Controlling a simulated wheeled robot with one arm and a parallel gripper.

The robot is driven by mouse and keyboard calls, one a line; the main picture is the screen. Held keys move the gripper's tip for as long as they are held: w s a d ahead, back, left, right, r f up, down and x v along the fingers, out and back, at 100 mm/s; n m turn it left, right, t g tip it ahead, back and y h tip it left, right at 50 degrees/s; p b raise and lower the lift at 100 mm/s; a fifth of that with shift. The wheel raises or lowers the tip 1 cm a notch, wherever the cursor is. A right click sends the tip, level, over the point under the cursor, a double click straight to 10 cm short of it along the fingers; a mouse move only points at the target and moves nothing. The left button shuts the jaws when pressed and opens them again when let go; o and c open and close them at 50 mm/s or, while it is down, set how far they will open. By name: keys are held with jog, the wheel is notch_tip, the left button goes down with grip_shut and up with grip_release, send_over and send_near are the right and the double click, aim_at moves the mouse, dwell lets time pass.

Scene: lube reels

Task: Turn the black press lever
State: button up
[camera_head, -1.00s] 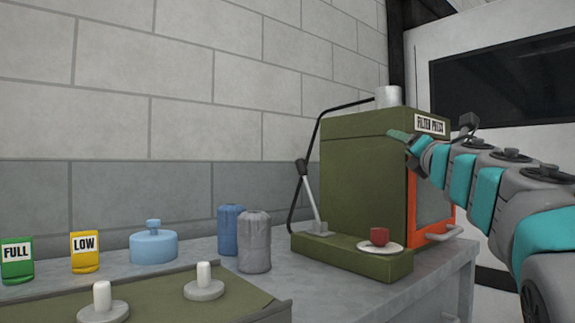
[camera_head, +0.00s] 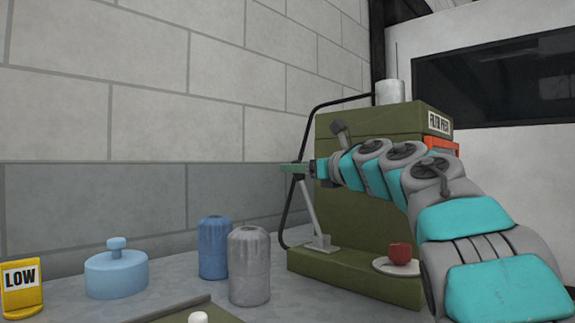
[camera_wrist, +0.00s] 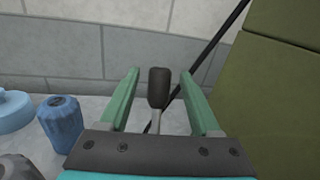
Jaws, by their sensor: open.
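The press lever (camera_head: 309,208) is a grey shaft rising from the base of the green filter press (camera_head: 345,148). Its black grip end (camera_wrist: 158,87) shows in the wrist view between the two green fingers of my gripper (camera_wrist: 160,76), with a gap on each side. My gripper (camera_head: 290,168) is open at the lever's top, left of the press body in the head view. There the fingers mostly hide the black grip. The press body fills the right edge of the wrist view.
A black hose (camera_head: 290,205) curves behind the lever. A red cup (camera_head: 401,253) stands on a white plate (camera_head: 383,267) at the press. Blue (camera_head: 214,248) and grey (camera_head: 249,266) canisters, a light-blue lidded pot (camera_head: 116,272) and a yellow LOW tag (camera_head: 21,289) stand left.

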jog(key=shift+p+x, duration=0.6)
jog(key=shift+x, duration=1.6)
jog(key=shift+c, duration=0.3)
grip_shut()
